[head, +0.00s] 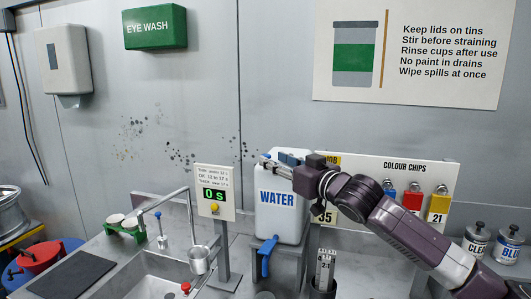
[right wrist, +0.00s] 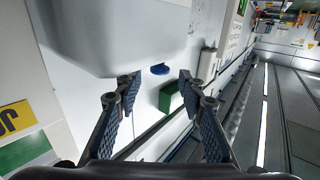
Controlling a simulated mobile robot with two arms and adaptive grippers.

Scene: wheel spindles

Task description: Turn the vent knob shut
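The white water jug (head: 281,222) with blue WATER lettering stands on a grey stand behind the sink. My right gripper (head: 270,161) is at the top of the jug, reaching in from the right. In the right wrist view the gripper (right wrist: 158,82) is open, its two fingers well apart. A small blue disc, seemingly the vent knob (right wrist: 160,69), shows between and beyond the fingertips, by the edge of the jug (right wrist: 115,40). Contact with it does not show. In the head view I cannot clearly separate the knob from the fingers. My left gripper is out of view.
A blue tap (head: 267,252) is at the jug's lower front. The timer panel (head: 214,193) reads 0 s, left of the jug. The colour chips board (head: 405,168) stands behind my right arm. A tall gauge in a dark cup (head: 325,285) is in front. The sink (head: 160,280) is left.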

